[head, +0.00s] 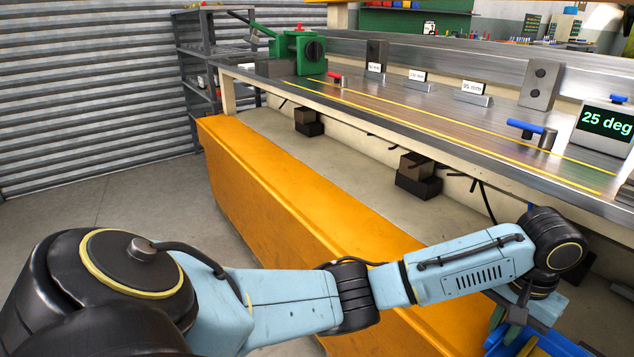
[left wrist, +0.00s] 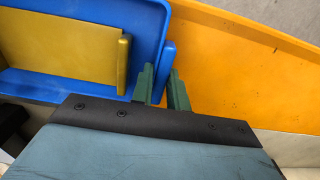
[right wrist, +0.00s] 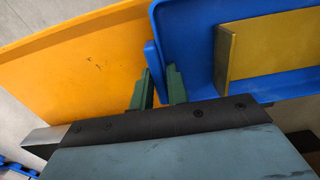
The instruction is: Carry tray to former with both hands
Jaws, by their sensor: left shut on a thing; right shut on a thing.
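A blue tray (left wrist: 148,30) with a dull yellow piece (left wrist: 68,45) in it fills the upper left of the left wrist view. The tray (right wrist: 192,45) and yellow piece (right wrist: 275,45) show at upper right in the right wrist view. My left gripper (left wrist: 163,85) is shut on the tray's rim at one end. My right gripper (right wrist: 160,85) is shut on the rim at the other end. In the head view only a corner of the tray (head: 520,340) shows at bottom right, under my left gripper (head: 517,312). A green machine with a lever (head: 297,52) stands at the bench's far left end; it may be the former.
A long orange barrier (head: 290,210) runs along the bench front. The metal bench (head: 420,105) carries labelled blocks (head: 474,92), a blue-handled lever (head: 525,127) and a "25 deg" display (head: 604,125). Grey shelves (head: 200,75) stand behind the far end. Floor (head: 120,205) at left is clear.

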